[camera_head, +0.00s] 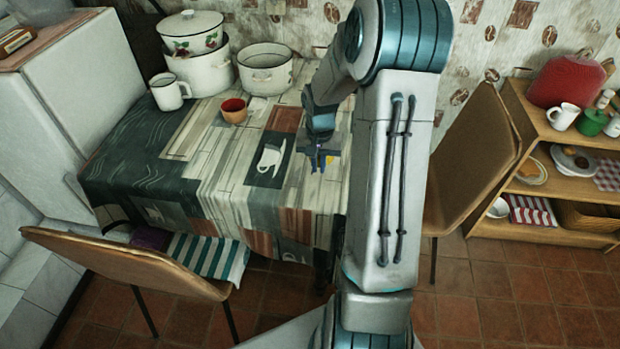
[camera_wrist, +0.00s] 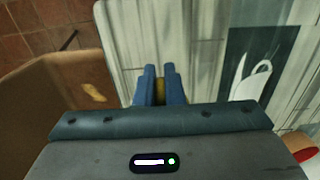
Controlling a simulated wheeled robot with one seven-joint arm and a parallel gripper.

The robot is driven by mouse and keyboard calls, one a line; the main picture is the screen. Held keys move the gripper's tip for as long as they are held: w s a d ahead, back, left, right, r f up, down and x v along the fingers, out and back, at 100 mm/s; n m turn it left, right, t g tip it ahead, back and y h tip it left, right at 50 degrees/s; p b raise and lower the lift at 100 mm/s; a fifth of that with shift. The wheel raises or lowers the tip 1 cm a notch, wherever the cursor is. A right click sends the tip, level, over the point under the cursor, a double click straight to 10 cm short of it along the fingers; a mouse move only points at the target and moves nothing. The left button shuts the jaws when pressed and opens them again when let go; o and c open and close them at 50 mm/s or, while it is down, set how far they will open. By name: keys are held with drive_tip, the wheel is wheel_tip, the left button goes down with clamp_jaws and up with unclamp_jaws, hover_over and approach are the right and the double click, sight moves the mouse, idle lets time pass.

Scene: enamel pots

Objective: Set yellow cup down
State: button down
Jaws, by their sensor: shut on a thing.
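My gripper (camera_head: 320,160) is over the right part of the table, beside a dark printed panel with a white cup picture. In the wrist view my gripper (camera_wrist: 160,85) has its two blue fingers close together, shut on the yellow cup (camera_wrist: 160,92). In the head view the cup is too small and covered to make out clearly. I cannot tell whether it touches the tablecloth (camera_head: 190,185).
An orange cup with a red inside (camera_head: 234,114) stands left of my gripper. A white mug (camera_head: 168,95), a lidded pot (camera_head: 198,70) and an open pot (camera_head: 265,75) stand at the back left. Chairs flank the table. Cloth around my gripper is clear.

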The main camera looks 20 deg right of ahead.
drive_tip(key=a+f, duration=0.1)
drive_tip(key=a, duration=0.1)
drive_tip(key=shift+a+f, duration=0.35)
drive_tip(key=shift+f, duration=2.1)
drive_tip(key=c, duration=1.5)
unclamp_jaws()
drive_tip(key=shift+c, duration=0.2)
wheel_tip(320, 180, up, 12)
drive_tip(key=s+a+r+n+t, duration=0.1)
drive_tip(key=s+a+r+n, duration=0.2)
drive_tip(key=s, duration=0.7)
drive_tip(key=s+a+r+n+t, duration=0.1)
drive_tip(key=s+a+r+n, duration=0.2)
drive_tip(key=s+a+r, duration=0.4)
drive_tip(key=s+a, duration=0.2)
drive_tip(key=s, duration=0.1)
drive_tip(key=shift+r+n+t, duration=0.3)
drive_tip(key=shift+r+t, duration=0.05)
drive_tip(key=shift+t, duration=0.05)
